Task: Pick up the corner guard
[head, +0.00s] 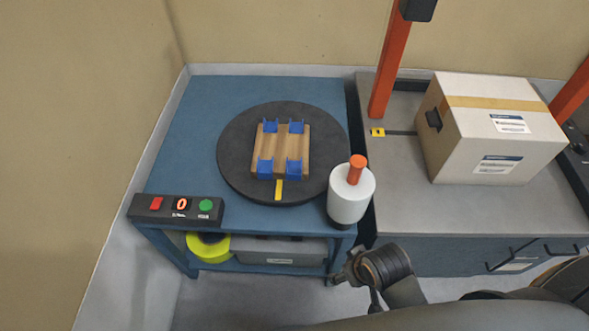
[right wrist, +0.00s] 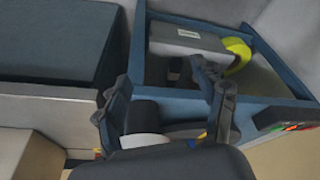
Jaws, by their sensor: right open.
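Several blue angled pieces, which look like corner guards (head: 265,167), stand at the corners of a wooden block (head: 280,150) on a round black turntable (head: 235,165). My right gripper (head: 353,286) is open and empty, low in front of the blue bench's front right corner, apart from the blue pieces. In the right wrist view its two spread fingers (right wrist: 165,105) have the bench's lower shelf behind them. The blue pieces are mostly hidden in that view. My left gripper is not in view.
A white bottle with an orange top (head: 350,195) stands at the bench's front right. A button box (head: 177,209) is at the front left. Yellow tape (head: 208,246) and a grey case (head: 280,250) sit below. A cardboard box (head: 490,130) stands on the grey counter (head: 405,200).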

